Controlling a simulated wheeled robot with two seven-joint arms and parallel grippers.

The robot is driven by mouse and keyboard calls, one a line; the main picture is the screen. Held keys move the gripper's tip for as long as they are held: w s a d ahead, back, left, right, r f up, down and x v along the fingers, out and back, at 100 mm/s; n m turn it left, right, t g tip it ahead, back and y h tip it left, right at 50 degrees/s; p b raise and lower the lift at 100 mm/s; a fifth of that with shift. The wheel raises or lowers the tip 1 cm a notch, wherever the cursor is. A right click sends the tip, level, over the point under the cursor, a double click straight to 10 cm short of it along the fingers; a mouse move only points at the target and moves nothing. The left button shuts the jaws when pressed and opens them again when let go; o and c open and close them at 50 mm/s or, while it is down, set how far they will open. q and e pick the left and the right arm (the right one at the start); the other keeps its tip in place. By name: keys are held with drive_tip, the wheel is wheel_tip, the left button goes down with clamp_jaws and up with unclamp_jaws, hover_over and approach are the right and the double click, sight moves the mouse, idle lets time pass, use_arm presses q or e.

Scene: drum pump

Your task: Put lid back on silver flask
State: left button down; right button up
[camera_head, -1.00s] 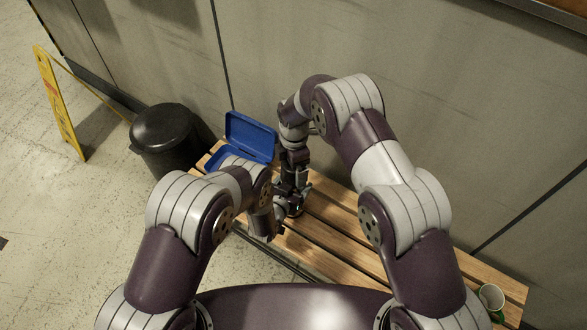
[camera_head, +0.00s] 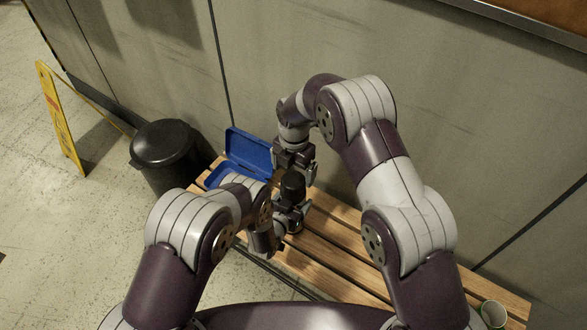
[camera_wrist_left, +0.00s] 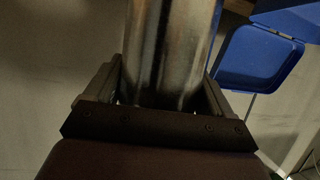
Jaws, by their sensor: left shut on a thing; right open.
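The silver flask (camera_wrist_left: 172,45) stands between the fingers of my left gripper (camera_wrist_left: 165,90) in the left wrist view; its top is out of that frame. In the head view my left gripper (camera_head: 289,214) is shut around the flask over the bench, hiding most of its body. The black lid (camera_head: 292,185) shows at the flask's top, upright; I cannot tell whether it is fully seated. My right gripper (camera_head: 295,172) is open just above and behind the lid, with its fingers pointing down.
A blue open case (camera_head: 248,152) lies on the slatted wooden bench (camera_head: 340,230) behind the left arm. A white and green mug (camera_head: 493,313) is at the bench's right end. A black bin (camera_head: 163,145) and a yellow floor sign (camera_head: 62,120) stand left. The wall is close behind.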

sight(293, 180)
drive_tip(key=shift+f, duration=0.1)
wheel_tip(293, 180, down, 8)
drive_tip(key=shift+r, duration=0.1)
idle(0.4)
drive_tip(key=c, duration=1.1)
drive_tip(key=shift+o, duration=0.2)
drive_tip(key=m, duration=0.6)
drive_tip(key=shift+s+m, duration=0.1)
drive_tip(key=shift+m, duration=0.2)
drive_tip(key=o, duration=1.1)
drive_tip(key=shift+r, duration=2.25)
